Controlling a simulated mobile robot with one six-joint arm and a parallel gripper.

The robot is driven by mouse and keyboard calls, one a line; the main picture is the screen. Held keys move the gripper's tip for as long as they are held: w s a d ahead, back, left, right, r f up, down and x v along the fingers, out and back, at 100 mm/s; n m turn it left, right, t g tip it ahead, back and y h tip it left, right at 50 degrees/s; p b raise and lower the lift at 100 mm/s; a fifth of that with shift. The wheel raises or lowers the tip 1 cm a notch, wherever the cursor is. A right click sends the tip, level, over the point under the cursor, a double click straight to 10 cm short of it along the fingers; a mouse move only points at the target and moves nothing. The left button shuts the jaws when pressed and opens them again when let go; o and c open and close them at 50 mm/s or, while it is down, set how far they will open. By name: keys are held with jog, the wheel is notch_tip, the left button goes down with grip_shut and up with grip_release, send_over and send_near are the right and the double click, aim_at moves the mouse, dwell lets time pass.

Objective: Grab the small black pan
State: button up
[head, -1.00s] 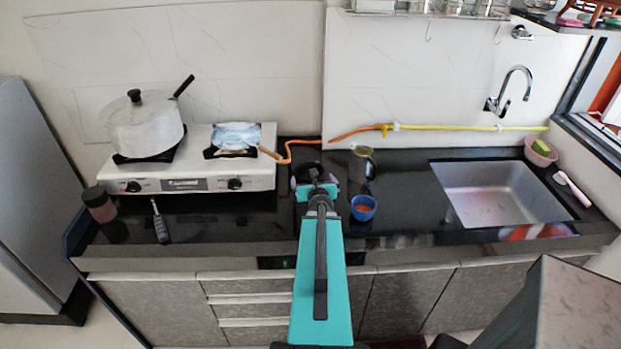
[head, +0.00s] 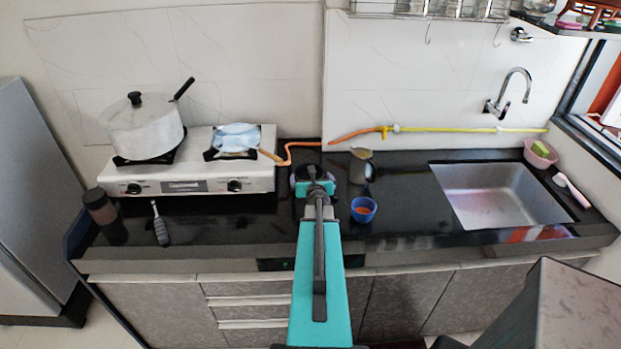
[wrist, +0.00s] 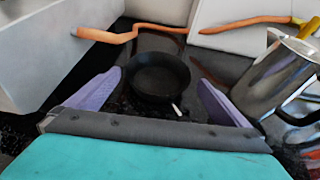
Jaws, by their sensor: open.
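The small black pan (wrist: 160,77) sits on the dark counter in the wrist view. It is round and empty, and a small light-coloured piece shows at its near right edge. My gripper (wrist: 158,95) is open, with one purple finger to the left of the pan and the other to its right. Both fingers look apart from the pan. In the head view my gripper (head: 314,176) is over the counter between the stove and the sink. My wrist mostly hides the pan there.
A steel jug (wrist: 277,80) stands close to the right finger. A white stove (head: 200,178) with a large pot (head: 145,128) is to the left. An orange hose (wrist: 130,36) runs behind the pan. A blue bowl (head: 364,209) is right of my arm.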

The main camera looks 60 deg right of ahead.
jog(key=shift+x, duration=2.6)
jog(key=shift+w+a+f, duration=0.1)
jog(key=c, duration=1.2)
